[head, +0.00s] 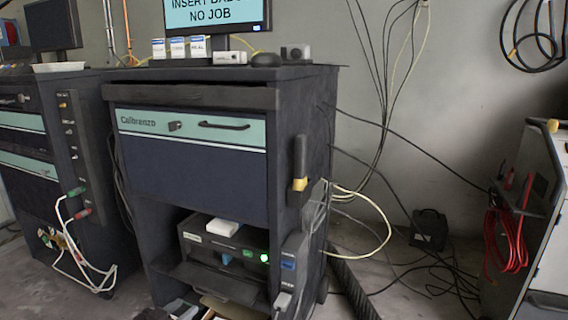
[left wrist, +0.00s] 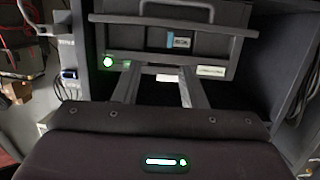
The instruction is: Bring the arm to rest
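My left gripper (left wrist: 158,76) shows in the left wrist view. Its two grey fingers stand apart with no object held between them. They point toward a dark device with a handle and a lit green light, and I cannot tell how far off it is. In the head view this device (head: 225,247) sits on the open shelf of the middle cabinet, with a white block (head: 222,228) on top. I cannot make out the left gripper clearly in the head view. My right gripper is in neither view.
The middle cabinet (head: 190,168) carries a monitor (head: 217,14) reading "NO JOB", small boxes and a dark mouse-like object. Another cabinet (head: 28,168) with hanging cables stands left. Loose cables and a dark box (head: 428,229) lie on the floor right. A cart (head: 530,215) stands at far right.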

